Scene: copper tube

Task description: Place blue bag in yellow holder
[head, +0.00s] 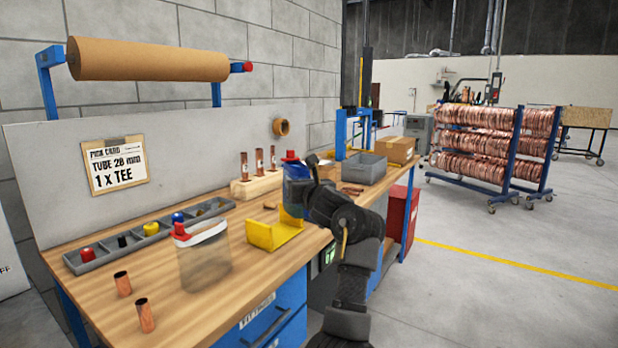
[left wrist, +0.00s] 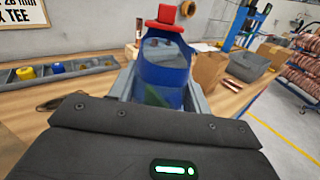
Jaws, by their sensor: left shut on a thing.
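My left gripper (head: 304,186) is shut on the blue bag (head: 294,174), which has a red cap on top. The bag is upright at the yellow holder (head: 272,234) on the workbench. Its lower part is hidden behind the gripper and the holder's raised end, so I cannot tell whether it rests in the holder. In the left wrist view the blue bag (left wrist: 165,62) stands between the two grey fingers, its red top (left wrist: 166,19) pointing up. The holder cannot be made out there. My right gripper is not in view.
A clear bag with a red clip (head: 204,258) stands left of the holder. A grey parts tray (head: 150,235), copper pieces (head: 145,315), a wooden block with copper tubes (head: 258,183), a grey bin (head: 362,168) and a cardboard box (head: 397,150) are on the bench (head: 215,298).

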